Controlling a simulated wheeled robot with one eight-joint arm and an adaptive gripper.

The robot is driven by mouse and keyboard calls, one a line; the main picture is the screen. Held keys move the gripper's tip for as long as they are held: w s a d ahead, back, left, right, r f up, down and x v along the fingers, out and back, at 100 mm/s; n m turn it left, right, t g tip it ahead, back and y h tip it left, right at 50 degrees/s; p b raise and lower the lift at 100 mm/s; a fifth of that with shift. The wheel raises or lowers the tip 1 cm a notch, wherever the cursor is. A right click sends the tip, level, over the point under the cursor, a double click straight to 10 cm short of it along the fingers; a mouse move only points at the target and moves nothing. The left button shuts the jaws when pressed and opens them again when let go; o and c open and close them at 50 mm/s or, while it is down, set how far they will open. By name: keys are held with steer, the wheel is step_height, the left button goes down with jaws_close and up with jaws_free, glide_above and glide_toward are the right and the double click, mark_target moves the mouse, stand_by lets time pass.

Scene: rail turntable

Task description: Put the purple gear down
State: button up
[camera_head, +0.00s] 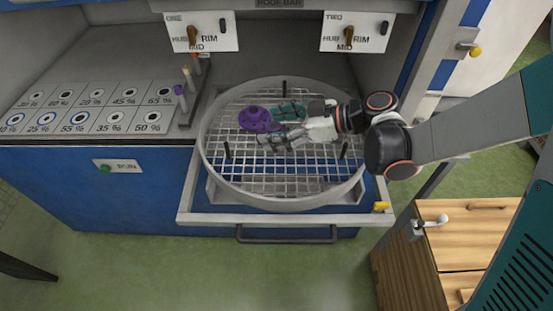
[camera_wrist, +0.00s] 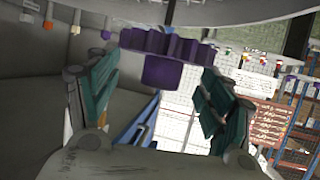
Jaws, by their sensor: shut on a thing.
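The purple gear (camera_head: 258,119) is at the left end of my gripper (camera_head: 272,125), over the upper left part of the round wire-grid turntable (camera_head: 207,150). In the wrist view the toothed purple gear (camera_wrist: 165,45) is between the two teal-lined fingers of my gripper (camera_wrist: 170,88), with its plain purple hub facing the camera. My gripper is shut on it. I cannot tell whether the gear touches the grid. A teal part (camera_head: 288,110) shows beside the gear; I cannot tell whether it is a finger or a separate thing.
Several dark pegs, one being the front left peg (camera_head: 227,149), stand up from the grid. The turntable sits on a pulled-out tray with a dark handle (camera_head: 286,238). Panels ONE (camera_head: 202,32) and TWO (camera_head: 355,32) hang behind. A wooden cabinet (camera_head: 470,230) stands at right.

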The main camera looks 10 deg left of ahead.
step_height(320, 180, down, 11)
steer(key=b, duration=0.4)
steer(key=shift+f, duration=0.15)
steer(key=o, duration=1.6)
steer(key=p+v, duration=0.2)
steer(key=v, duration=0.4)
steer(key=shift+d+r, duration=0.25)
steer(key=shift+r, duration=0.05)
steer(key=shift+d+r, duration=0.1)
steer(key=shift+d, duration=0.35)
